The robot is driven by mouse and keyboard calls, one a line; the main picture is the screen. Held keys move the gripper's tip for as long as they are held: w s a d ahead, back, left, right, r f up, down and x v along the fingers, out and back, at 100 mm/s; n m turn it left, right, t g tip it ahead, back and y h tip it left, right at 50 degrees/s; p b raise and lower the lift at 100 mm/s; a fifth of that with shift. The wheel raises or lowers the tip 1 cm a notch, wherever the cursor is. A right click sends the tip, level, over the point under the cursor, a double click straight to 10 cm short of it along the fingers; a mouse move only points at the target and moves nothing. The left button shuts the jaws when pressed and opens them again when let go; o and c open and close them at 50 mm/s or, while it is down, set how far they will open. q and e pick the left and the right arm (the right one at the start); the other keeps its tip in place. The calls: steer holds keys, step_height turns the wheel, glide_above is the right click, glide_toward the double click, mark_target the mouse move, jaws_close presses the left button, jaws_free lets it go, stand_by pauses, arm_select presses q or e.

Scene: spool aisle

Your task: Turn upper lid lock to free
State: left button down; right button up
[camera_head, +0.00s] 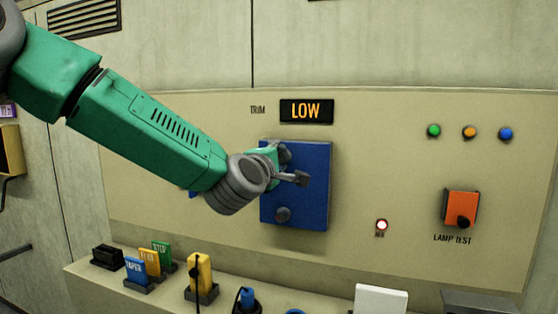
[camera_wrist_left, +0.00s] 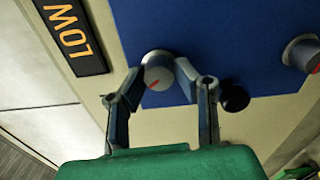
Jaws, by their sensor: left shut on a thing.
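The blue lid (camera_head: 305,205) is on the beige wall panel. Its upper lock is a round grey knob (camera_wrist_left: 158,70) with a red mark, seen in the left wrist view between my fingertips. My left gripper (camera_head: 284,160) is shut on this knob, and it mostly hides the knob in the head view. The lower lock, a similar grey knob (camera_head: 283,214), sits near the lid's bottom edge and also shows in the left wrist view (camera_wrist_left: 301,53). A black ball-shaped end (camera_wrist_left: 234,97) sticks out beside my finger. My right gripper is not in view.
A display (camera_head: 306,111) above the lid reads LOW. Below, a ledge (camera_head: 95,279) holds coloured tabs and a yellow block (camera_head: 200,272).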

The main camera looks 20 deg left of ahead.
arm_select(q)
steer(key=m, duration=0.5)
steer(key=shift+d+f+p, duration=0.15)
steer(key=shift+f+p, duration=0.05)
steer(key=shift+p, duration=0.1)
steer(key=shift+s+f+m, duration=0.1)
steer(key=shift+m, duration=1.1)
steer(key=shift+f, duration=0.1)
steer(key=c, duration=1.3)
jaws_free()
steer(key=shift+o, duration=0.2)
steer(key=shift+w, duration=0.2)
steer(key=shift+s+r, duration=0.25)
steer(key=s, duration=1.1)
steer(key=shift+s+a+f, duration=0.2)
